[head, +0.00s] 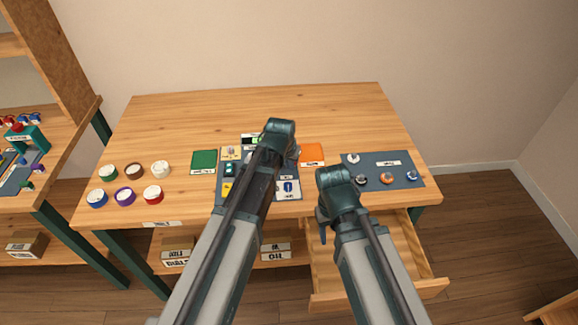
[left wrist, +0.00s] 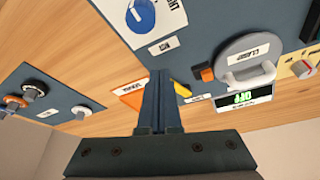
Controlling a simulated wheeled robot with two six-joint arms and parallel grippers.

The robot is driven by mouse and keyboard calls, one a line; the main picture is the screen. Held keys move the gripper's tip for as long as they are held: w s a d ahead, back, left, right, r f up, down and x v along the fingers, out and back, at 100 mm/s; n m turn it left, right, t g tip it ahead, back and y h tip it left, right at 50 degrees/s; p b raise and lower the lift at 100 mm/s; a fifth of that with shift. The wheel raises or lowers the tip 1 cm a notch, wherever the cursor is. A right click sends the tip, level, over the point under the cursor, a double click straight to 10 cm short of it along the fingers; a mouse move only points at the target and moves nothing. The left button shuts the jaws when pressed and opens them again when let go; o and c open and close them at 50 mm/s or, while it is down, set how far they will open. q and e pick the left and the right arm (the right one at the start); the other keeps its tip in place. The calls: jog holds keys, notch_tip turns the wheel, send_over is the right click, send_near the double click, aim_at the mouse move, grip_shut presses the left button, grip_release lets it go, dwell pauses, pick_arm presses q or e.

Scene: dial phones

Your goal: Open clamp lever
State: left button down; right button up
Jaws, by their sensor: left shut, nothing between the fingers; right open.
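The clamp (left wrist: 248,52) shows in the left wrist view as a grey round piece labelled CLAMP, with a pale loop-shaped lever (left wrist: 252,76) beside a green-lit display reading OFF (left wrist: 238,98). An orange block (left wrist: 206,74) sits at its side. My left gripper (left wrist: 160,78) is shut and empty, over the panel and apart from the clamp, which lies to its right in that view. In the head view my left gripper (head: 290,152) and its arm hide the clamp. My right gripper (head: 322,228) is open and empty above the open drawer.
The blue panel (head: 289,196) lies mid-table. A green square (head: 204,161), an orange square (head: 312,153) and a blue mat (head: 404,173) with several knobs flank it. Several coloured round pieces (head: 124,197) stand left. The open drawer (head: 400,262) juts out in front. The table's back (head: 230,108) is clear.

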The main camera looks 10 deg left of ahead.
pick_arm(q)
jog(key=shift+w+d, duration=0.7)
jog(key=shift+a, duration=0.15)
jog(key=shift+s+a, duration=0.1)
jog(key=shift+a, duration=0.5)
jog(key=shift+s, duration=0.55)
jog(key=s, duration=0.3)
jog(key=shift+s+a+r, duration=0.1)
jog(key=shift+s+r, duration=0.15)
jog(key=p+v, duration=0.9)
jog(key=shift+d+r, duration=0.25)
jog(key=shift+r, duration=0.05)
